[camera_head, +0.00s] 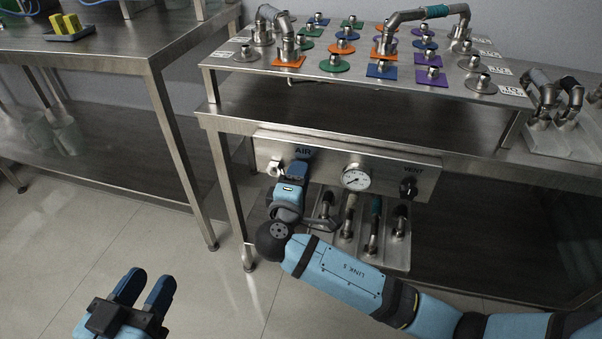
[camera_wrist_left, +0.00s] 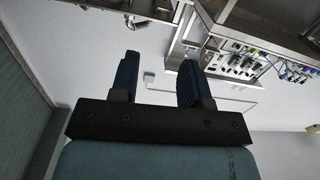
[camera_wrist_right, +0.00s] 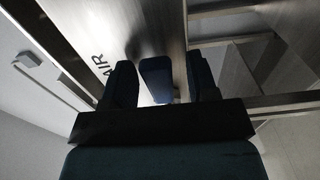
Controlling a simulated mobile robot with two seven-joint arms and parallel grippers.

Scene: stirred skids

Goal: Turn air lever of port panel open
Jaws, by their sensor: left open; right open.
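The port panel (camera_head: 335,178) is a metal plate under the bench's front edge. It carries the AIR label, a round gauge (camera_head: 356,178) and a black VENT knob (camera_head: 408,186). My right gripper (camera_head: 291,172) is at the panel just below the AIR label and largely covers the air lever. In the right wrist view, a blue lever handle (camera_wrist_right: 156,78) sits between the open fingers of my right gripper (camera_wrist_right: 162,85); I cannot tell whether they touch it. A metal fitting (camera_head: 275,168) shows left of the fingers. My left gripper (camera_head: 148,284) is open and empty above the floor, away from the panel.
The raised rack (camera_head: 345,70) above holds colored fittings and bent metal pipes. A metal tray (camera_head: 395,262) with several handled tools sits below the panel, beside my right wrist. Another metal table (camera_head: 100,50) stands left. The floor between is clear.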

